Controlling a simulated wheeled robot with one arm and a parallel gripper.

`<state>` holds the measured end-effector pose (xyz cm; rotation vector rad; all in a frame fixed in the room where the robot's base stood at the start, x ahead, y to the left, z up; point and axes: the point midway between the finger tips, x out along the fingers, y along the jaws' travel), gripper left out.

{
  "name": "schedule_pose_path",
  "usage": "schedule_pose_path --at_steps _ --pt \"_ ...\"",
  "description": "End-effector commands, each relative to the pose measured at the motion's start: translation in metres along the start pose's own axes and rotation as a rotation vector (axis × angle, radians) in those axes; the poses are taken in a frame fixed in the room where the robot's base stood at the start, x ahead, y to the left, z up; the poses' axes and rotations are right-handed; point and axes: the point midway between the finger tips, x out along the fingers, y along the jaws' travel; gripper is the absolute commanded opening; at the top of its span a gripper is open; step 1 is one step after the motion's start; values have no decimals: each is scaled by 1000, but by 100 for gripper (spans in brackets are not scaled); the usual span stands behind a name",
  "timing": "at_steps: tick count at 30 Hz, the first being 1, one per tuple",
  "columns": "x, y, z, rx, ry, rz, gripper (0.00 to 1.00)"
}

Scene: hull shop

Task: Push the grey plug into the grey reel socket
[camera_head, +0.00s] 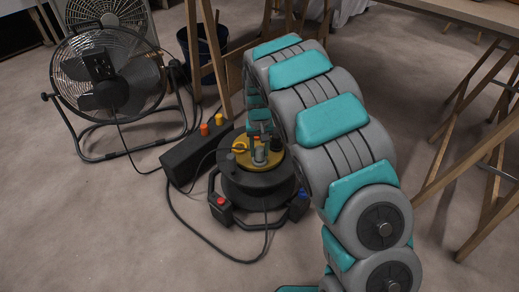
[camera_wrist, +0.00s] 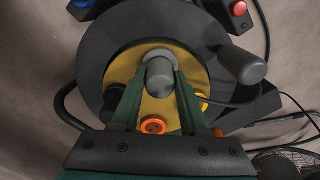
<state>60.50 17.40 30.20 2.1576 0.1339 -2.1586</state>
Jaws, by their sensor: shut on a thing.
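My gripper (camera_wrist: 160,82) is shut on the grey plug (camera_wrist: 159,70), with one green finger on each side of it. In the wrist view the plug covers much of the grey reel socket (camera_wrist: 156,51), a pale grey ring on the reel's yellow face. I cannot tell whether the plug is in the socket or just above it. In the head view the plug (camera_head: 259,157) stands upright over the yellow top of the cable reel (camera_head: 258,187).
An orange socket (camera_wrist: 153,126) and a black crank knob (camera_wrist: 245,66) are on the reel. A black power strip (camera_head: 187,157) with orange and yellow plugs lies left of it. A fan (camera_head: 108,75), loose cable, a bucket (camera_head: 205,50) and wooden trestles (camera_head: 490,185) surround it.

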Motion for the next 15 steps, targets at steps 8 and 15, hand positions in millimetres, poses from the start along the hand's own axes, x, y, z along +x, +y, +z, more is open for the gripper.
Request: schedule_pose_path --at_steps 8,15 --pt "3 0 0 0 -1 0 0" --pt "7 0 0 0 -1 0 0"
